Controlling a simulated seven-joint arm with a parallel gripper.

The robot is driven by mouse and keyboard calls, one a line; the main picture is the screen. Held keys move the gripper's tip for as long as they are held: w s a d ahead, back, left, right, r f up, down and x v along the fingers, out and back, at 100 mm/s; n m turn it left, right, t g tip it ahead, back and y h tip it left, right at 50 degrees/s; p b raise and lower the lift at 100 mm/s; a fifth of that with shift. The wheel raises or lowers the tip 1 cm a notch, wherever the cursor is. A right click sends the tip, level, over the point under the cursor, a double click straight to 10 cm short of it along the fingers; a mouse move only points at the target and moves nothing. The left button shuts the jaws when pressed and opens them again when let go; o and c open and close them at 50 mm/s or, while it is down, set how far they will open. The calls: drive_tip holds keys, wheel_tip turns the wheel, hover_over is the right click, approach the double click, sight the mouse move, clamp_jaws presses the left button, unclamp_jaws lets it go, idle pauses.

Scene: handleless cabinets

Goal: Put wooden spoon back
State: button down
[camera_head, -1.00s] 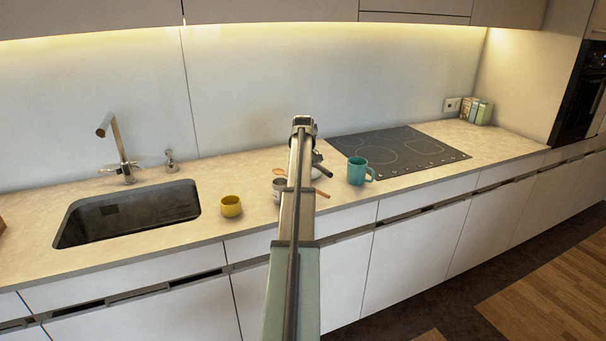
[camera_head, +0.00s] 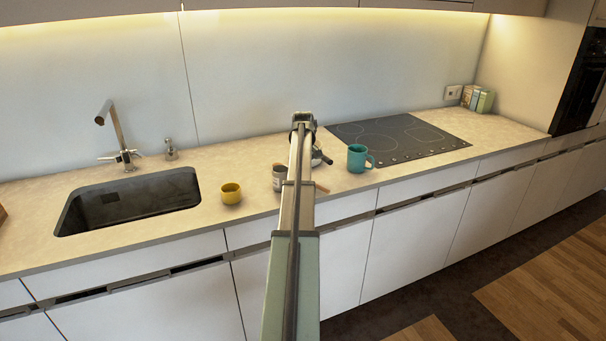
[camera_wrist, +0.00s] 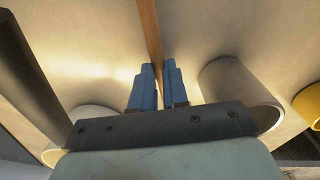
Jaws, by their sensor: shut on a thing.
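In the wrist view, my gripper (camera_wrist: 157,75) is shut on the wooden spoon (camera_wrist: 151,32). Its thin brown handle runs from between the blue fingers to the top edge of the picture. The spoon's bowl is not visible there. In the head view, my arm hides most of the spoon and the fingertips. A short brown piece, likely the spoon's handle (camera_head: 322,188), shows right of my arm. A grey cup (camera_head: 278,178) stands just left of my arm, partly covered by it. It also seems to show right of the fingers in the wrist view (camera_wrist: 232,82).
A yellow cup (camera_head: 231,193) stands left of the grey cup, near the sink (camera_head: 130,207). A teal mug (camera_head: 358,158) stands to the right, by the cooktop (camera_head: 400,135). A pale round vessel (camera_wrist: 93,113) is left of the fingers. Counter between sink and yellow cup is clear.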

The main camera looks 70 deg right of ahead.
drive_tip(key=shift+f, duration=0.55)
drive_tip(key=c, duration=1.1)
unclamp_jaws()
drive_tip(key=shift+o, duration=0.2)
